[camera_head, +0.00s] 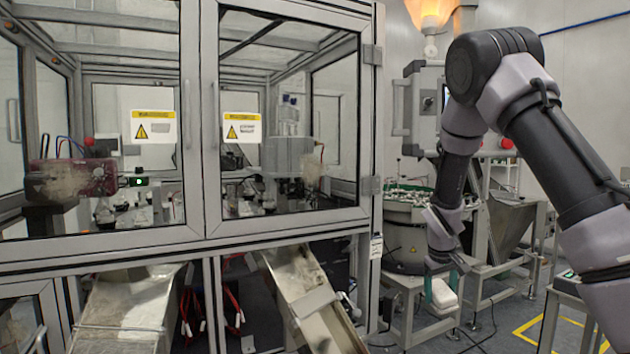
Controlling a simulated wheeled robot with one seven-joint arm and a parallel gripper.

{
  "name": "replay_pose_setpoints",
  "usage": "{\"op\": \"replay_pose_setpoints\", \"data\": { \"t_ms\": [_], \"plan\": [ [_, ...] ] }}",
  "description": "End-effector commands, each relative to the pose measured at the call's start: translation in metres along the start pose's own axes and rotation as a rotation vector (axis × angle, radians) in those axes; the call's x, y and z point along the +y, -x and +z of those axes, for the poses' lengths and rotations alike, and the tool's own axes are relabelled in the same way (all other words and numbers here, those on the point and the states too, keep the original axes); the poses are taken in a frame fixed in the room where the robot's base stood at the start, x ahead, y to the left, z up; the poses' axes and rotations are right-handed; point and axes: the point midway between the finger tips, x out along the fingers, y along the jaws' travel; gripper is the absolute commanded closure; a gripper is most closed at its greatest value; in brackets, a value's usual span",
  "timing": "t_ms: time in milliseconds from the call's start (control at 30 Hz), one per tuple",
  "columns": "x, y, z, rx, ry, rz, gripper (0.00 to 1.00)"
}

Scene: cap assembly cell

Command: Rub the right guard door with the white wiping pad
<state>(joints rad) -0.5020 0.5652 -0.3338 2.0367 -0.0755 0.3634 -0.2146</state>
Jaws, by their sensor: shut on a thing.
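The right guard door (285,115) is a clear pane in a grey metal frame, closed on the front of the machine cabinet. It has a yellow and white warning label (241,128) at its left side and a handle (216,115) along its left edge. My gripper (444,272) points downward to the right of the cabinet. It is shut on the white wiping pad (443,294), which hangs below it. The pad is apart from the door. The fingers are small and partly hidden at this distance.
The left guard door (110,120) is also closed. Metal chutes (315,300) stick out below the doors. A round feeder bowl (405,245) on a stand and a control panel (423,110) are behind my arm. Open floor shows at the lower right.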

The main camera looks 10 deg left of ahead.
Motion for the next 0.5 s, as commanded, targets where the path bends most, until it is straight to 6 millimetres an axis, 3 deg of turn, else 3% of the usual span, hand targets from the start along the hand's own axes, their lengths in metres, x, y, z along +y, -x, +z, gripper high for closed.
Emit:
{"op": "replay_pose_setpoints", "data": {
  "t_ms": [100,500],
  "plan": [
    [-0.021,0.018,-0.024,0.1,0.096,0.041,0.68],
    [-0.08,0.081,-0.082,0.448,0.331,0.138,0.68]
  ]
}}
